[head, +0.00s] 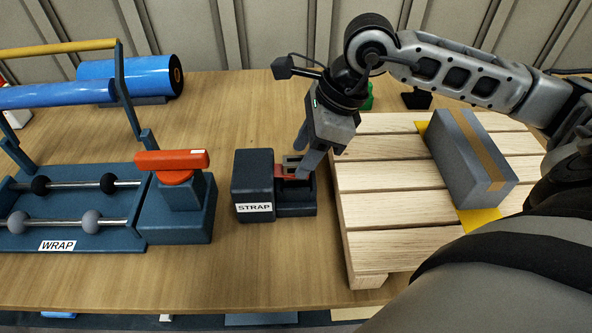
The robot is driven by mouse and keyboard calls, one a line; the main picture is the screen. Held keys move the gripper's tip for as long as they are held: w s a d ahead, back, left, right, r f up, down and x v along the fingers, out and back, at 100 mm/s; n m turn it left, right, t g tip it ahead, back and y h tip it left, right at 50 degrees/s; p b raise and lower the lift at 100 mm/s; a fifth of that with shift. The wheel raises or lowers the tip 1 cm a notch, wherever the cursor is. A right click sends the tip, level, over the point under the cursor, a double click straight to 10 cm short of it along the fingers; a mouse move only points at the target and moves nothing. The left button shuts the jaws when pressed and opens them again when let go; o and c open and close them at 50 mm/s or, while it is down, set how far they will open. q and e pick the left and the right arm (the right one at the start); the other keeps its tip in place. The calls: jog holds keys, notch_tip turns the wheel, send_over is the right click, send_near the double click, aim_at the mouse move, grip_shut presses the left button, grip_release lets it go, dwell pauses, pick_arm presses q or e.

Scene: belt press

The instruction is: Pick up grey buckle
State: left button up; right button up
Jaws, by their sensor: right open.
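My right gripper (304,168) points down at the small dark strap station (254,180), labelled STRAP, in the middle of the table. It is open, with its fingers at the low open bin on the station's right side. A small grey frame-like piece (291,160), which looks like the grey buckle, shows at the back of this bin beside the fingers. The fingers partly hide it, and I cannot tell whether they touch it. A reddish part (283,171) lies just in front of it. My left gripper is not in view.
A wooden pallet (382,207) stands close on the right, bearing a grey box (468,158) on a yellow sheet. The blue wrap station (178,215), with a red handle (172,160), stands on the left. A blue film roll (125,78) lies behind. The table's front middle is clear.

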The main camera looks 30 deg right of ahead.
jog(key=shift+x, duration=1.45)
jog(key=shift+w, duration=0.1)
grip_shut()
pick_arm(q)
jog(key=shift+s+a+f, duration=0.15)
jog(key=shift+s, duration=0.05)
pick_arm(e)
jog(key=shift+r, duration=0.1)
jog(key=shift+r, duration=0.1)
